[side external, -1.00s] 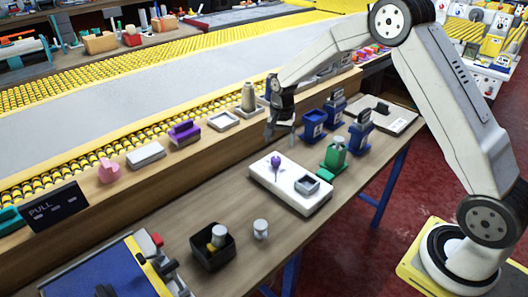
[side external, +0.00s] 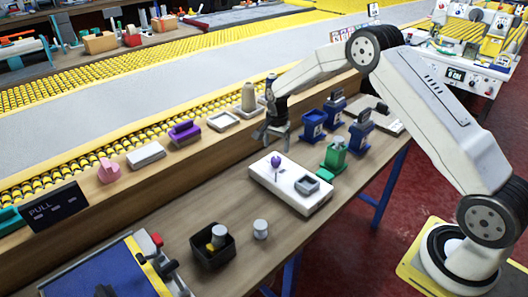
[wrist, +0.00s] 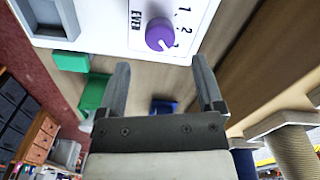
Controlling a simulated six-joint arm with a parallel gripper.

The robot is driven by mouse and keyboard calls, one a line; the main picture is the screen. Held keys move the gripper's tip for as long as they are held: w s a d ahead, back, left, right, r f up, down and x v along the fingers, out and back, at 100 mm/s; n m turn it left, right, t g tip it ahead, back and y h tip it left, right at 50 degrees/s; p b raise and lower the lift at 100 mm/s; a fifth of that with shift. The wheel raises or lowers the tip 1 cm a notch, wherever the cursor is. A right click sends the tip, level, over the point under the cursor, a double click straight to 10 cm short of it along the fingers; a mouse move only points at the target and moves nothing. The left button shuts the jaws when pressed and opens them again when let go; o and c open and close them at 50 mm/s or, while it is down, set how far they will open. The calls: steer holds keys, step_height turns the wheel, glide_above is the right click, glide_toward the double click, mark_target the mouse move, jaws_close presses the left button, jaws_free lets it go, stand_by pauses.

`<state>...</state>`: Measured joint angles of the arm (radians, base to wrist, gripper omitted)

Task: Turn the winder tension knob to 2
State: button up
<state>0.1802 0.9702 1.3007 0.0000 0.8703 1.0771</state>
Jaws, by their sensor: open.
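The purple tension knob (side external: 276,161) stands on the white winder box (side external: 262,176) in the side view. In the wrist view the knob (wrist: 160,34) sits on the white panel, beside printed figures, of which 1 and 2 are readable. A pale mark on the knob points toward the lower right, past the 2, at a partly cut figure. My gripper (side external: 277,138) is open and empty, above the bench and behind the box. In the wrist view its two fingers (wrist: 160,64) are spread, with the knob beyond their tips and not touched.
A grey square recess (side external: 307,185) is on the same box. A green holder (side external: 334,155) and several blue units (side external: 313,124) stand to the right. A black bin (side external: 212,248) and a white cylinder (side external: 260,229) are at the front. A wooden ledge (side external: 225,150) runs behind.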

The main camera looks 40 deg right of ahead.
mark_target(276, 158)
steer(key=shift+f, duration=2.75)
jaws_close()
steer(key=shift+n, duration=0.4)
steer(key=n, duration=0.8)
